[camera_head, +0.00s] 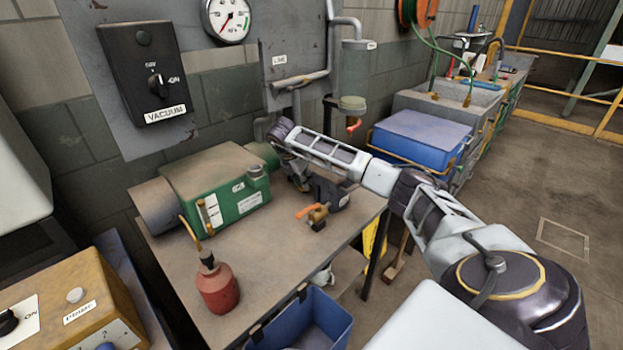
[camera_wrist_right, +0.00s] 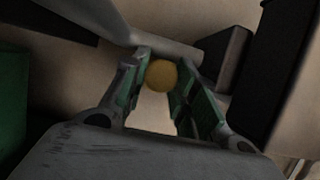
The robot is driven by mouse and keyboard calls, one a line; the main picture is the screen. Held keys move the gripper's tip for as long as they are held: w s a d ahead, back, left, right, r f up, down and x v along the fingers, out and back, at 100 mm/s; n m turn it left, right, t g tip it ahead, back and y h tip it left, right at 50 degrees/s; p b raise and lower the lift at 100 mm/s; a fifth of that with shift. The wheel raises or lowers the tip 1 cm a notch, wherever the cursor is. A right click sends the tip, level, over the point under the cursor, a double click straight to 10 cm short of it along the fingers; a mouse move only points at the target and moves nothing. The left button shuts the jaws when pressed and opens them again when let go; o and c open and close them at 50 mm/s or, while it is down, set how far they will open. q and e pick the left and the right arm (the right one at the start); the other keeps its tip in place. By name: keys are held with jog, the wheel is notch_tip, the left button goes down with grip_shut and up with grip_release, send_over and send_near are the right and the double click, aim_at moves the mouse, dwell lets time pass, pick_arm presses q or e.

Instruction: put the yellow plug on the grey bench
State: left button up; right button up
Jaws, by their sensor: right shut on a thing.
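My right gripper (camera_head: 300,182) reaches in from the right and points down beside the green pump, over the back of the grey-brown bench (camera_head: 265,262). In the right wrist view the gripper's fingers (camera_wrist_right: 160,80) are closed on the yellow plug (camera_wrist_right: 161,75), which shows as a round, dull yellow end between the fingertips. In the head view I cannot make out the plug at the fingers. Whether the plug touches a surface cannot be told. My left gripper is not in view.
On the bench stand the green pump (camera_head: 222,190), a red oil can (camera_head: 217,288) and a dark fitting with an orange-handled valve (camera_head: 318,214). Pipes and a vacuum switch (camera_head: 148,75) are on the wall behind. A blue bin (camera_head: 325,320) hangs at the front. The bench's front middle is clear.

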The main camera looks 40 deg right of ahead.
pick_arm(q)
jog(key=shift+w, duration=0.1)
pick_arm(e)
jog(key=shift+d, duration=0.55)
jog(key=d, duration=0.3)
jog(key=shift+w, duration=0.2)
jog(key=shift+f, duration=0.6)
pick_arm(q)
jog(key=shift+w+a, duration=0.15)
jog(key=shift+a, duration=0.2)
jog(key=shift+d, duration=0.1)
pick_arm(e)
jog(key=shift+f, duration=0.1)
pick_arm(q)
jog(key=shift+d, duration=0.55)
pick_arm(e)
jog(key=o, duration=0.7)
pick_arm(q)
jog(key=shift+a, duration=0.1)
